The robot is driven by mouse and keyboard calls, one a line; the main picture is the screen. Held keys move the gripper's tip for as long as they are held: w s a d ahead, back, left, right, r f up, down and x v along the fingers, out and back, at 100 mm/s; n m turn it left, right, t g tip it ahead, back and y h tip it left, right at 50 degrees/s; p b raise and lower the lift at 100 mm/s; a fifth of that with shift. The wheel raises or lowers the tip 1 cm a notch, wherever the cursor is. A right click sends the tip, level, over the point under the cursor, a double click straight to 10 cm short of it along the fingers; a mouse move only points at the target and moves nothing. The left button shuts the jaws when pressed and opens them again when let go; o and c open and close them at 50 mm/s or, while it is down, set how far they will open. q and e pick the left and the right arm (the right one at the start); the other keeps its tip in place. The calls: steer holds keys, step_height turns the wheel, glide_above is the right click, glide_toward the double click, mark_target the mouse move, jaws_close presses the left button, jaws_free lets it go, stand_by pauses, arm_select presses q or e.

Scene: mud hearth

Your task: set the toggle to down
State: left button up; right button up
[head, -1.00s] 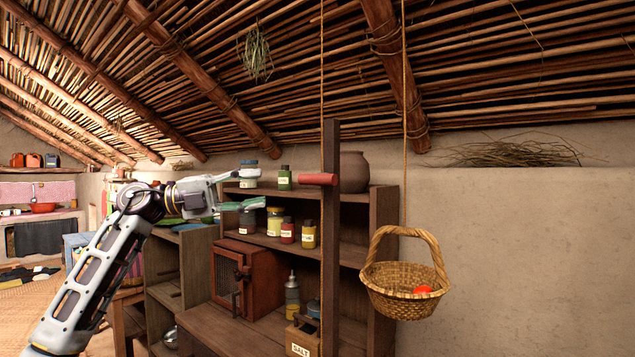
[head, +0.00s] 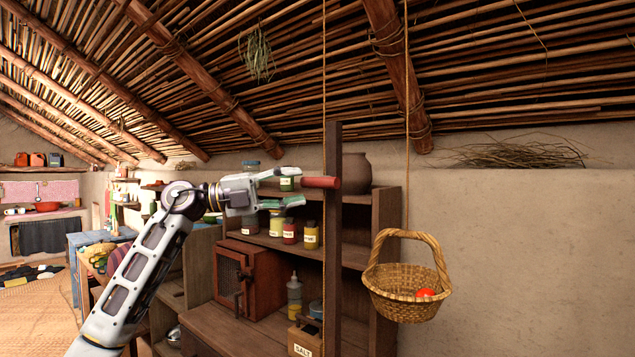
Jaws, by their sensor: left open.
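The toggle seems to be the red peg-like handle (head: 321,182) that sticks out leftward from the upright dark wooden post (head: 333,240). It lies about level. My left gripper (head: 296,187) is open, its fingers pointing right at the handle. One finger is above and one below the handle's height, with the tips close to its left end. I cannot tell whether they touch it. My right gripper is not in view.
Behind the post stands a wooden shelf unit (head: 386,215) with several jars and a brown clay pot (head: 356,172). A wicker basket (head: 407,305) with a red item hangs on a rope to the right. The wall on the right is clear.

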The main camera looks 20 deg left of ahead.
mark_target(310, 184)
arm_select(q)
steer(key=x, duration=0.4)
steer(key=shift+d, duration=0.1)
steer(key=shift+p+x, duration=0.35)
steer(key=shift+x, duration=0.5)
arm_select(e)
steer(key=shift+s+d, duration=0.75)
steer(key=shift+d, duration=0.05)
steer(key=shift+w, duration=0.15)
arm_select(q)
steer(key=shift+c, duration=1)
steer(key=shift+r, duration=0.1)
steer(key=c, duration=0.7)
jaws_close()
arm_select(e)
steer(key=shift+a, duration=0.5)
